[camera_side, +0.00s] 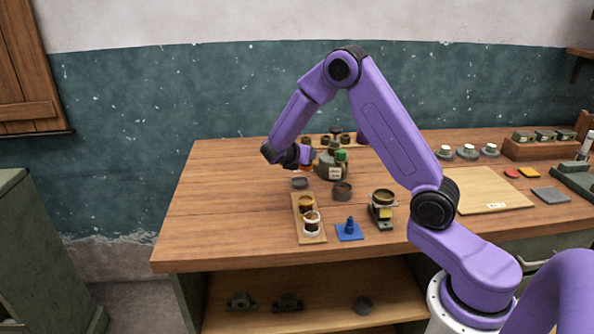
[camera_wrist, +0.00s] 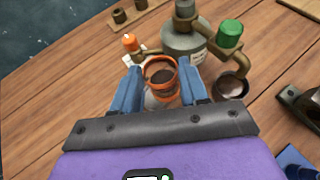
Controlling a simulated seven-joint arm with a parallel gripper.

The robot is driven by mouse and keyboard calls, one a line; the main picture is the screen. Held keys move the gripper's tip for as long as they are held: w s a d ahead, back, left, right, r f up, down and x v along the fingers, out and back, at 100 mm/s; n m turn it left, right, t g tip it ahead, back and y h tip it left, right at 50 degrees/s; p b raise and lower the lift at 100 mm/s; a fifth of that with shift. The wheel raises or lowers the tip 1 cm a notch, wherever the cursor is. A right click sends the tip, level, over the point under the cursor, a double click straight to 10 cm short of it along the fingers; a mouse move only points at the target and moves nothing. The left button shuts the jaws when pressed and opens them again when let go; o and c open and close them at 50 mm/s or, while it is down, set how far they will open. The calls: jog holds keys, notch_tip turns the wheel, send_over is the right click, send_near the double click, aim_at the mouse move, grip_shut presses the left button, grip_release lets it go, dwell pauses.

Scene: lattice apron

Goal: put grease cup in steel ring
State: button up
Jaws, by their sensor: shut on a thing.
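My gripper (camera_wrist: 160,84) has blue fingers and is shut on an orange-rimmed cup with dark brown contents (camera_wrist: 162,77), which looks like the grease cup. In the side view a bit of orange (camera_side: 306,169) shows at my gripper (camera_side: 303,164), above the table. A low grey round piece (camera_side: 300,183) sits on the table just below it and may be the steel ring. In the wrist view a pale grey edge shows under the cup, mostly hidden by the cup and fingers. I cannot tell whether the cup touches it.
A grey-green oil can with a green cap (camera_wrist: 229,33) stands close behind and right of the cup. A dark round dish (camera_side: 342,190) is to the right. A wooden tray (camera_side: 314,239) with two cups and a blue plate (camera_side: 350,232) lie in front. The table's left side is clear.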

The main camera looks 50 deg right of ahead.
jog(key=w+f, duration=0.1)
jog(key=w+d+f, duration=0.1)
jog(key=w+f, duration=0.1)
jog(key=shift+f, duration=0.3)
jog(key=shift+w+f, duration=0.15)
jog(key=shift+f, duration=1.6)
jog(key=shift+f, duration=0.15)
jog(key=o, duration=1.1)
